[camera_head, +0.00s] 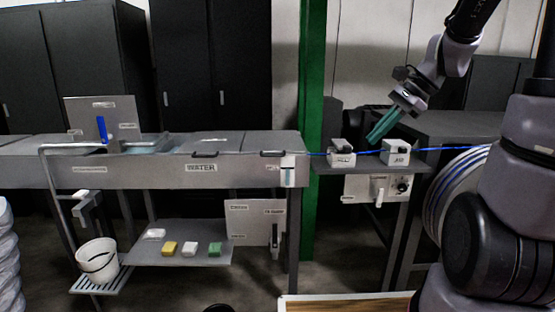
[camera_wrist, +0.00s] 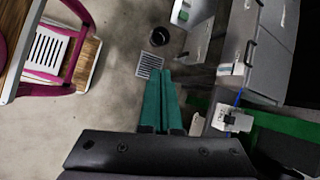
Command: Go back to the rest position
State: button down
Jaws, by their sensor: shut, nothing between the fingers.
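My gripper (camera_head: 374,138) has two long teal fingers pressed together, with nothing between them. In the head view they slant down to the left, in front of or above the gap between two white blocks; the depth is hard to tell. The blue cable (camera_head: 315,154) runs level through the left white block (camera_head: 341,158) and the right white block (camera_head: 396,156) toward a reel (camera_head: 455,190). A short piece of cable (camera_wrist: 239,97) shows in the wrist view, right of the fingers.
A long grey water trough (camera_head: 140,175) stands at left, with a shelf of small blocks (camera_head: 190,248) below and a white bucket (camera_head: 97,262). A green post (camera_head: 312,100) stands beside the block table. In the wrist view, a chair (camera_wrist: 50,50) is at left and a floor drain (camera_wrist: 150,64) ahead.

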jog(key=s+r+n+t+h, duration=0.4)
jog(key=s+r+n+t, duration=0.1)
jog(key=s+r+n, duration=0.4)
jog(key=shift+s+d+n+h, duration=0.3)
jog(key=shift+s+n, duration=0.4)
jog(key=shift+s, duration=0.5)
jog(key=c, duration=1.5)
grip_release()
jog(key=shift+c, duration=0.2)
